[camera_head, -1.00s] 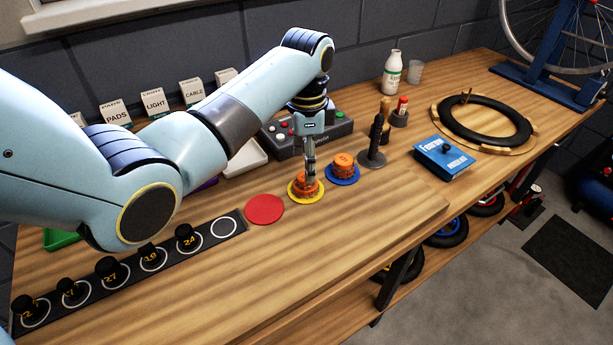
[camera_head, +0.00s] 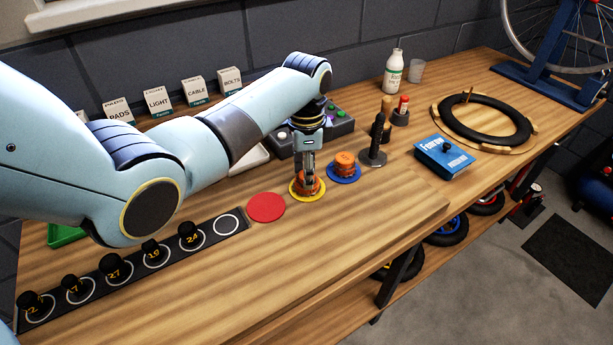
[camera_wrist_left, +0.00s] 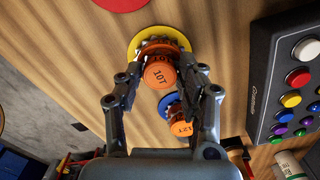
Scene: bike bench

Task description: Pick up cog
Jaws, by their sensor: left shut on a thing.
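An orange cog (camera_head: 313,186) marked 10T is at the yellow disc (camera_head: 295,193) on the bench; it also shows in the left wrist view (camera_wrist_left: 159,73). My left gripper (camera_head: 308,180) points down over the disc, its two fingers on either side of the cog's top, shut on it. I cannot tell whether the cog is clear of the disc. A second orange cog (camera_head: 344,160), marked 12T in the left wrist view (camera_wrist_left: 181,127), sits on the blue disc (camera_head: 344,175) just behind to the right. My right gripper is not in view.
A bare red disc (camera_head: 266,207) lies left of the yellow one. A black strip (camera_head: 211,238) holds several numbered black knobs. A dark upright tool (camera_head: 373,152) stands right of the blue disc. A button box (camera_head: 343,122) is behind. The front of the bench is clear.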

